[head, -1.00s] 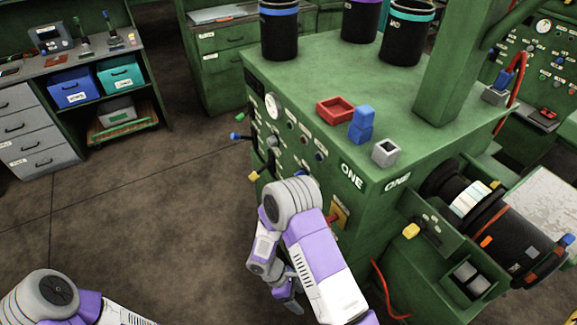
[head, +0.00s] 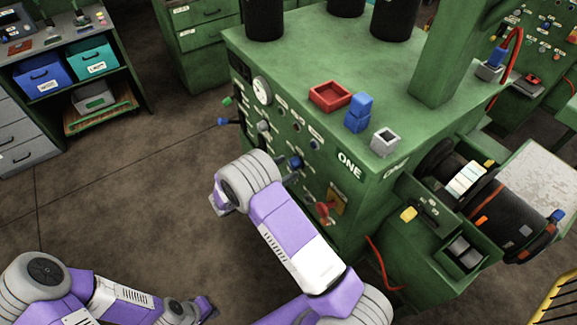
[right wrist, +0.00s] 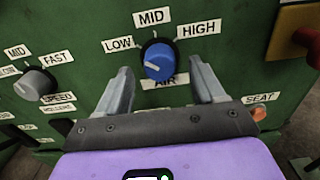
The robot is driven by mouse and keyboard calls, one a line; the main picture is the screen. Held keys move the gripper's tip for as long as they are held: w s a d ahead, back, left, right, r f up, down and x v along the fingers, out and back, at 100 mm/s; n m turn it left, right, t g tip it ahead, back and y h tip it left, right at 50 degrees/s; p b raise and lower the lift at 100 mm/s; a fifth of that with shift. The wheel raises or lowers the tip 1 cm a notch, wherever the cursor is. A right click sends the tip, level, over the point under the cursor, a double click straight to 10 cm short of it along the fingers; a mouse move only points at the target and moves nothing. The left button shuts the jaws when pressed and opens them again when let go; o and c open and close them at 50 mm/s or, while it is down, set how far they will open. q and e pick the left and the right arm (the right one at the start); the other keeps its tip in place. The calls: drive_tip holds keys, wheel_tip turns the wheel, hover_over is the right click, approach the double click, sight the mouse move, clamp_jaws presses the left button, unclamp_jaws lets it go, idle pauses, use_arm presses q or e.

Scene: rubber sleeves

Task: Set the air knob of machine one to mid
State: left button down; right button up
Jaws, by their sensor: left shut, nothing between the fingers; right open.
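The air knob (right wrist: 158,60) is blue on a black base, on the green front panel of machine one (head: 370,125). In the right wrist view LOW, MID and HIGH labels arc over it; a pale mark shows on the left of its face, and I cannot tell its exact setting. The knob also shows in the head view (head: 295,162). My right gripper (right wrist: 160,66) is open, its fingers either side of the knob, apart from it. In the head view my wrist mostly hides that gripper. My left gripper (head: 207,308) is shut and empty, low over the floor.
A grey speed knob (right wrist: 36,82) is left of the air knob. A red handle (head: 323,210) on a yellow plate is at the right. A red tray (head: 330,96), blue block (head: 357,112) and grey box (head: 384,141) stand on the machine top. Floor at left is clear.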

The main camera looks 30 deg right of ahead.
drive_tip(key=shift+w+d, duration=0.1)
drive_tip(key=shift+d, duration=0.9)
drive_tip(key=shift+c, duration=0.4)
drive_tip(key=c, duration=1)
drive_tip(key=shift+o, duration=0.2)
